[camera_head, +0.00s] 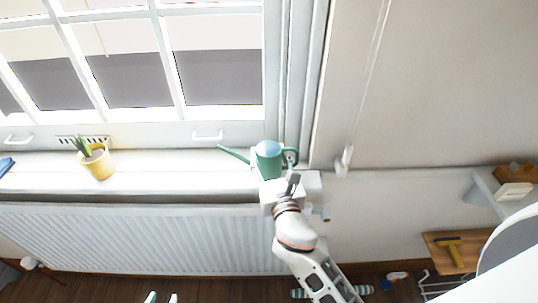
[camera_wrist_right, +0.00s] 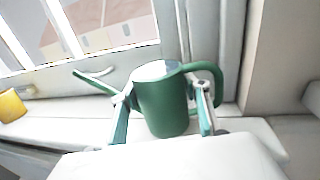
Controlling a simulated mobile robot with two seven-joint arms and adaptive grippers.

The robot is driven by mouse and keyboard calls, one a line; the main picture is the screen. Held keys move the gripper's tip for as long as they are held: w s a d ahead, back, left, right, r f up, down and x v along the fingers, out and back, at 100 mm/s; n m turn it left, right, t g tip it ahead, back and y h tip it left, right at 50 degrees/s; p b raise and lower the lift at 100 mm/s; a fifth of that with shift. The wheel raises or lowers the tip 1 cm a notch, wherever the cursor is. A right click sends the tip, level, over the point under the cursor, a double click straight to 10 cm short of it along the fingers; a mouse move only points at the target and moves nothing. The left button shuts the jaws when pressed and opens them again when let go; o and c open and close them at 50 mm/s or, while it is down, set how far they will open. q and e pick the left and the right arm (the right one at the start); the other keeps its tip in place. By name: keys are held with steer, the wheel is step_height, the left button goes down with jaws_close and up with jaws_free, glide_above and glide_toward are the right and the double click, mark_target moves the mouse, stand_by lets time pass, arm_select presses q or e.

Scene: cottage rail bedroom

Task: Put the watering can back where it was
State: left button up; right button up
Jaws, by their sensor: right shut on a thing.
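The green watering can (camera_head: 269,160) is upright at the right end of the white windowsill (camera_head: 160,180), its long spout pointing left and its handle on the right. My right gripper (camera_head: 280,182) is shut on the can. In the right wrist view the can (camera_wrist_right: 164,108) sits between the two fingers of the gripper (camera_wrist_right: 163,104), one on each side of its body. I cannot tell whether its base touches the sill. My left gripper (camera_head: 161,298) shows only as two separated fingertips at the bottom edge, open and empty.
A yellow pot (camera_head: 98,162) with a green plant stands on the sill to the left. A blue item (camera_head: 6,165) lies at the far left. A radiator (camera_head: 140,238) runs below the sill. The sill between pot and can is clear. A wooden shelf (camera_head: 440,252) is at the right.

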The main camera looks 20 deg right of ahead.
steer(key=o, duration=1.5)
arm_select(q)
steer(key=shift+s+a+f, duration=0.1)
steer(key=shift+s+f, duration=0.15)
steer(key=shift+f, duration=0.2)
arm_select(e)
steer(key=shift+r, duration=0.2)
steer(key=s+a+b, duration=0.1)
steer(key=s+b, duration=0.1)
steer(key=s, duration=1)
arm_select(q)
steer(key=shift+w+f, duration=0.1)
steer(key=shift+f, duration=0.65)
arm_select(e)
steer(key=s+d+f+m+g+y, duration=0.1)
steer(key=s+f+m+g, duration=0.1)
steer(key=f+m, duration=0.7)
steer(key=s+d+f+m+g+y, duration=0.2)
steer(key=s+f+m, duration=0.2)
steer(key=f+m, duration=0.5)
steer(key=s+d+f+m+g+y, duration=0.1)
steer(key=s+f+m+g, duration=0.2)
steer(key=f+m, duration=0.6)
steer(key=shift+s+d+f+m, duration=0.15)
steer(key=shift+s+m, duration=0.05)
steer(key=shift+m, duration=0.75)
steer(key=shift+s+d+f+m, duration=0.1)
steer(key=shift+s+m, duration=0.05)
steer(key=shift+m, duration=0.8)
